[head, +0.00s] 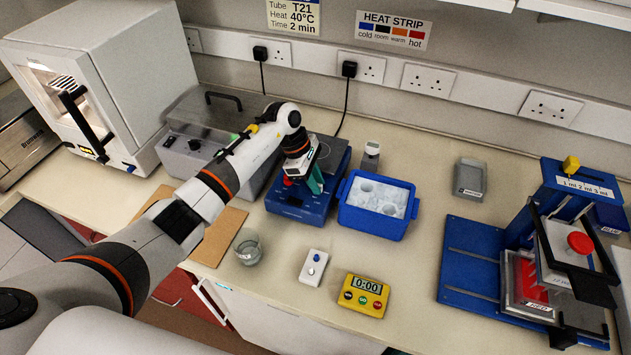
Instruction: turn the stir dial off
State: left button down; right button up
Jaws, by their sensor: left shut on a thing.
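The blue stirrer unit (290,208) with a dark top plate stands on the bench near the middle of the head view. My left gripper (308,186) reaches down to the front of this unit, and its jaws are shut on what looks like the stir dial. That dial is mostly hidden by the gripper, so its setting cannot be read. A small red knob (288,181) shows on the unit just left of the gripper. My right gripper is out of view.
A blue ice tray (372,226) stands close on the right of the stirrer. A glass beaker (248,247), a white two-button box (313,267) and a yellow timer (363,296) reading 0:00 are in front. A grey lidded bath (190,150) is behind my left arm. Blue press equipment (470,245) stands right.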

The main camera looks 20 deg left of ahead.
pick_arm(q)
jog(key=n+b, duration=0.1)
jog(key=b, duration=0.2)
jog(key=shift+a+f+n+t, duration=0.1)
jog(key=shift+f+n+t, duration=0.15)
jog(key=shift+n+t, duration=0.15)
jog(key=shift+n+b, duration=0.4)
jog(key=n, duration=0.1)
jog(key=n+t+b, duration=0.1)
jog(key=shift+s+r+n+y, duration=0.2)
jog(key=shift+n+y, duration=0.1)
jog(key=shift+y, duration=0.1)
jog(key=n+t+b, duration=0.1)
jog(key=n, duration=0.1)
jog(key=n+y+b, duration=0.1)
jog(key=n, duration=0.1)
jog(key=shift+d+n+t, duration=0.2)
jog(key=shift+n+t, duration=0.1)
jog(key=shift+t, duration=0.1)
jog(key=n+y+b, duration=0.1)
jog(key=n+b, duration=0.1)
jog(key=n, duration=0.2)
jog(key=shift+d+t+b, duration=0.15)
jog(key=shift+t+b, duration=0.25)
jog(key=shift+r+n+y+b, duration=0.1)
jog(key=shift+n+y+b, duration=0.8)
jog(key=shift+n, duration=0.8)
